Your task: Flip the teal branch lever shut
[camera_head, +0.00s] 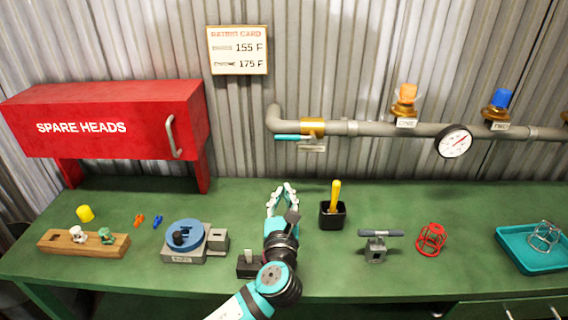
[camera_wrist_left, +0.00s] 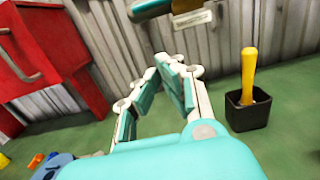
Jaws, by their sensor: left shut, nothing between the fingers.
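The teal branch lever (camera_head: 287,137) lies roughly level at the left part of the grey wall pipe, pointing left from below a brass valve body (camera_head: 313,127). In the left wrist view the lever (camera_wrist_left: 150,11) shows at the top edge, partly cut off. My left gripper (camera_head: 284,187) is below the lever and apart from it, over the back of the green bench, fingers pointing toward the wall. In the wrist view my left gripper (camera_wrist_left: 180,64) has its fingertips close together, with nothing held. My right gripper is not in view.
A black cup with a yellow handle (camera_head: 335,200) stands just right of my left gripper. A red SPARE HEADS cabinet (camera_head: 105,120) is at left. A small label (camera_head: 312,146) hangs below the valve. A gauge (camera_head: 454,141) and two capped valves are further right along the pipe.

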